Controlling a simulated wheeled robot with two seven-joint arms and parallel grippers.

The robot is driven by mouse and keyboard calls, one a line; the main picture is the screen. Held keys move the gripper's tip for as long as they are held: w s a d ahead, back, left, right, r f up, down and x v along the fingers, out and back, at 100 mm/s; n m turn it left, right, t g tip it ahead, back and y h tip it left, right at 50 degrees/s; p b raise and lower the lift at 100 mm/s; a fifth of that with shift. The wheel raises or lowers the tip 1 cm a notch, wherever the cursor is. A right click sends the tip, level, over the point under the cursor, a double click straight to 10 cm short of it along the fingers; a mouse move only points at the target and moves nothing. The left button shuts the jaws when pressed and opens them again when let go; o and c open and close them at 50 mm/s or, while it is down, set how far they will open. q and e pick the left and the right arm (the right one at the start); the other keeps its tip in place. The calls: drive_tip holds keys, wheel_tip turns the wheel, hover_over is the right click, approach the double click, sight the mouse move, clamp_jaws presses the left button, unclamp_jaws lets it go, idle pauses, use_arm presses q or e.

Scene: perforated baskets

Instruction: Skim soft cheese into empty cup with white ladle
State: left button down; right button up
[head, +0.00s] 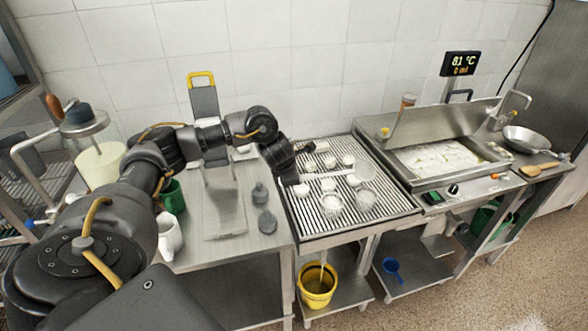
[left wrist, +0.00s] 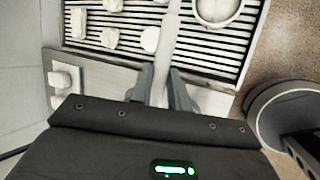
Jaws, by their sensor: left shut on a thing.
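My left gripper (head: 297,178) is over the left part of the slatted draining table and is shut on the handle of the white ladle (head: 328,175). The handle runs to the right above the slats, toward a pale bowl end (head: 364,171). In the left wrist view, the handle (left wrist: 170,35) stands between the two fingers (left wrist: 163,90). Two white perforated cups, one (head: 331,205) and another (head: 366,200), stand near the front of the slats; their insides are hard to make out. Soft white cheese curd (head: 445,158) lies in the steel vat at right. My right gripper is not seen.
Several small white pieces (head: 347,160) sit on the slatted table (head: 400,205). A pan (head: 527,138) and wooden spoon (head: 540,170) are far right. A yellow bucket (head: 317,287) stands below.

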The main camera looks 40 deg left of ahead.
use_arm(q)
drive_tip(key=shift+w+r+g+h+p, duration=0.1)
drive_tip(key=shift+r+g+h+p, duration=0.1)
drive_tip(key=shift+g+h+p, duration=0.25)
drive_tip(key=shift+a+r+n+g+h+p, duration=0.2)
drive_tip(key=shift+n+g+h+p, duration=0.2)
drive_tip(key=shift+h+p, duration=0.25)
drive_tip(key=shift+n+g+h+p, duration=0.35)
drive_tip(key=shift+g+h, duration=0.3)
drive_tip(key=shift+h, duration=0.15)
drive_tip(key=shift+f, duration=0.1)
